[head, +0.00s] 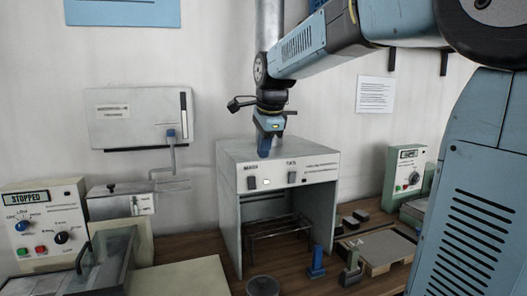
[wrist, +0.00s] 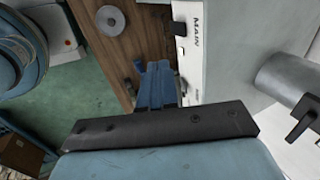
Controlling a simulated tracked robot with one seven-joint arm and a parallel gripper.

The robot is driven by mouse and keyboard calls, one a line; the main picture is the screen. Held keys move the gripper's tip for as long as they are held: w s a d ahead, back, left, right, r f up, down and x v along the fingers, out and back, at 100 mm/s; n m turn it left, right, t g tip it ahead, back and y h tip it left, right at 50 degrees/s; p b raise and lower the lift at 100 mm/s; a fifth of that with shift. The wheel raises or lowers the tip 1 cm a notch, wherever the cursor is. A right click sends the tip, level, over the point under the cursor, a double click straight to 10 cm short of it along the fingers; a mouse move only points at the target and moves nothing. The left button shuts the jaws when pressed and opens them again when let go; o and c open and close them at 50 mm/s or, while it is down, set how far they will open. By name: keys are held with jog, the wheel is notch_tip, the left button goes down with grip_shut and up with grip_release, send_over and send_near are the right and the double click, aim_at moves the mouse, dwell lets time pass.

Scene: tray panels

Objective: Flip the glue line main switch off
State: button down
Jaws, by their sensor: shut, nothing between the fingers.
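A grey metal hood (head: 225,156) stands on the bench with a white strip along its front top. The strip carries two dark switches, a left one (head: 252,183) and a right one (head: 292,177), with a small white lamp (head: 266,183) between them. In the wrist view the left switch (wrist: 180,28) sits beside the word MAIN. I cannot read a glue line label or tell the switch's position. My gripper (head: 264,153) is shut and empty, pointing down just above the hood's front edge, right of the left switch. Its blue fingers also show in the wrist view (wrist: 156,85).
A control box (head: 42,222) reading STOPPED stands at the left, and a smaller one (head: 404,170) at the right. A wall box (head: 138,118) hangs at back left. A vertical pipe (head: 269,25) rises behind my gripper. A round dish (head: 263,286) and blue clamp (head: 316,263) stand before the hood.

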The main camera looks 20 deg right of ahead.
aim_at(255, 181)
jog(key=shift+s+a+f+g, duration=0.2)
jog(key=shift+f+g, duration=0.2)
jog(key=shift+f, duration=0.15)
jog(key=shift+f, duration=0.1)
jog(key=shift+w+a+f, duration=0.1)
jog(key=shift+w+f, duration=1.05)
jog(key=shift+f, duration=0.55)
jog(key=shift+w+a+f, duration=0.1)
jog(key=shift+w+f, duration=1)
jog(key=shift+f, duration=0.65)
jog(key=shift+w+a+f, duration=0.1)
jog(key=shift+w+f, duration=1.05)
jog(key=shift+f, duration=0.55)
